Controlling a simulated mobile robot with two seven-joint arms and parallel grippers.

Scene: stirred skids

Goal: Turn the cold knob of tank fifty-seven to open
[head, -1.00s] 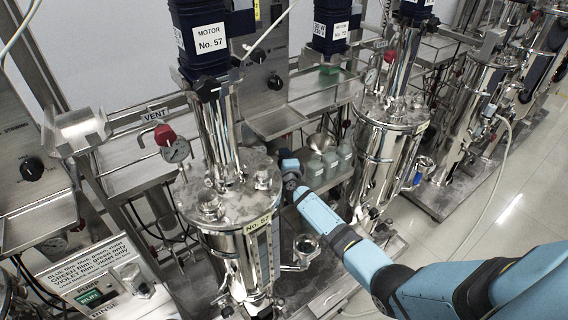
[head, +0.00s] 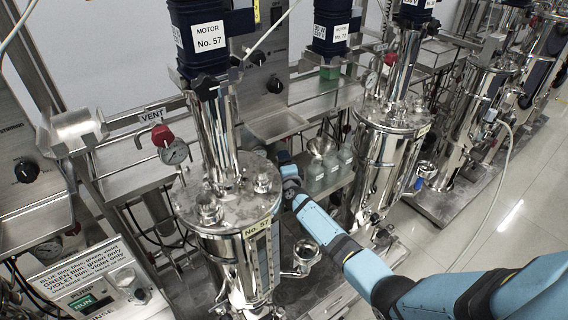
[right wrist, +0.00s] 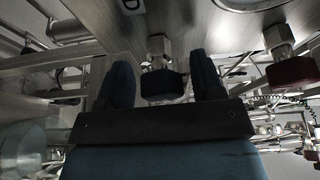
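Tank fifty-seven (head: 228,205) is the steel vessel left of centre in the head view, with a "No. 57" label (head: 257,226). My right arm reaches in from the lower right behind this tank, and its gripper is hidden there. In the right wrist view my right gripper (right wrist: 162,84) is open. A dark blue knob (right wrist: 163,84) on a metal stem appears between its two fingers, with gaps on both sides; contact cannot be seen. A dark red knob (right wrist: 291,71) sits to the right, outside the fingers. My left gripper is not in view.
Motor 57 (head: 202,38) stands above the tank. A red-handled gauge (head: 173,150) is to its left. Another steel tank (head: 385,165) stands to the right, close to my arm. Open floor lies at far right.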

